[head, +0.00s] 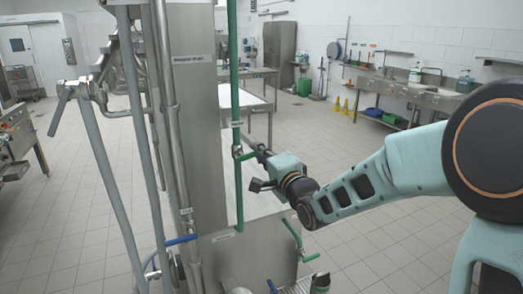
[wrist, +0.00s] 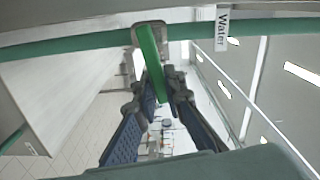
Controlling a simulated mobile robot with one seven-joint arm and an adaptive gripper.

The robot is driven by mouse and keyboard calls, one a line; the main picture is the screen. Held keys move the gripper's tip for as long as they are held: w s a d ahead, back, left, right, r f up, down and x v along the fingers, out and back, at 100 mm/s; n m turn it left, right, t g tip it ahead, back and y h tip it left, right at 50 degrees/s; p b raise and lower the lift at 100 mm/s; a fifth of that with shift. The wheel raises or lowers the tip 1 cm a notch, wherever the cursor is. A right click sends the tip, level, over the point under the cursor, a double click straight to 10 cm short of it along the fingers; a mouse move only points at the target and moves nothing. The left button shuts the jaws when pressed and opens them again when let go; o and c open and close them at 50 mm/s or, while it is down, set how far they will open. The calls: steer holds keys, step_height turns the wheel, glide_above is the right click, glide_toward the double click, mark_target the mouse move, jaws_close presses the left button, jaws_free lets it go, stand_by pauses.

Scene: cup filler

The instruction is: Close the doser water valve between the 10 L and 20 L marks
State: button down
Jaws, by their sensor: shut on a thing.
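The doser water valve has a green lever (wrist: 150,52) on a green pipe (wrist: 80,46) with a "Water" label (wrist: 222,28) beside it in the wrist view. In the head view the green pipe (head: 234,70) runs upright along the steel column, and the valve (head: 238,152) sits partway down it. My gripper (wrist: 158,88) is shut on the green lever, with a finger on either side of it. In the head view my gripper (head: 262,154) reaches the valve from the right. The lever is mostly hidden there by the fingers. I cannot make out any 10 L or 20 L marks.
A steel column (head: 195,110) stands left of the pipe. A blue lever (head: 180,240), a grey lever (head: 60,105) and a green lever (head: 310,258) sit on other pipes nearby. Tiled floor (head: 350,155) is open behind my arm. Sinks (head: 425,97) line the right wall.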

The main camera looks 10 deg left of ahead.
steer(key=shift+f+m, duration=0.45)
steer(key=shift+m, duration=0.55)
steer(key=c, duration=2)
jaws_free()
steer(key=shift+d, duration=0.1)
steer(key=v, duration=1.2)
steer(key=shift+f, duration=0.1)
